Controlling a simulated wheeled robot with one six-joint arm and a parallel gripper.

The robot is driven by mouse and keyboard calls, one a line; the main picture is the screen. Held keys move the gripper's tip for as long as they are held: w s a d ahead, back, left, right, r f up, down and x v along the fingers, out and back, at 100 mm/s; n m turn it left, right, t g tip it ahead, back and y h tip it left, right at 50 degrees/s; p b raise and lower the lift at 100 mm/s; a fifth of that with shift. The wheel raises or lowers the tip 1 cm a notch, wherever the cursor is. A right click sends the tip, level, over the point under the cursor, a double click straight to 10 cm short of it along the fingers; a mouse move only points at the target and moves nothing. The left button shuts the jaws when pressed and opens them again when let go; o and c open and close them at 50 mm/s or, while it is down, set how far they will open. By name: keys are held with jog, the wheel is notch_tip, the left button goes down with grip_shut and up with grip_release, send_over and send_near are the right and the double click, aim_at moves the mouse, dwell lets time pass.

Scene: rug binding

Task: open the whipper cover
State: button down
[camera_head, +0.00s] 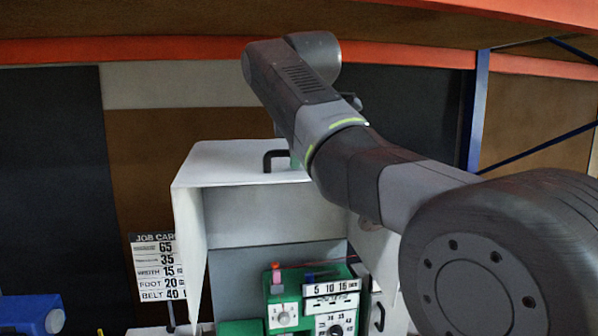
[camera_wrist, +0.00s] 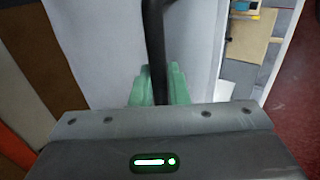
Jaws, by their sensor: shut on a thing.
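The whipper cover (camera_head: 240,165) is a white panel with a black bar handle (camera_head: 267,158). It sits at the top of a white housing, and the space below it is open at the front. My gripper (camera_wrist: 160,88) has green fingers, shut on the black handle, which also shows in the wrist view (camera_wrist: 153,35). In the head view my arm hides most of the gripper and the right part of the cover. The green machine (camera_head: 352,318) with dials and number plates shows inside the open housing.
A job card (camera_head: 155,265) stands left of the housing. A blue object (camera_head: 25,315) lies at the lower left. A second black handle (camera_head: 379,316) is on the housing's right side. A blue rack post (camera_head: 478,110) and orange beams stand behind.

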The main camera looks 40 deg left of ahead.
jog(key=shift+w+a+r, duration=0.55)
jog(key=shift+a+r, duration=0.1)
jog(key=c, duration=1.5)
grip_release()
jog(key=shift+w+a, duration=0.1)
jog(key=v, duration=1.4)
jog(key=shift+w+f, duration=0.15)
jog(key=x, duration=1.3)
jog(key=shift+a+f, duration=0.2)
jog(key=shift+f, duration=0.05)
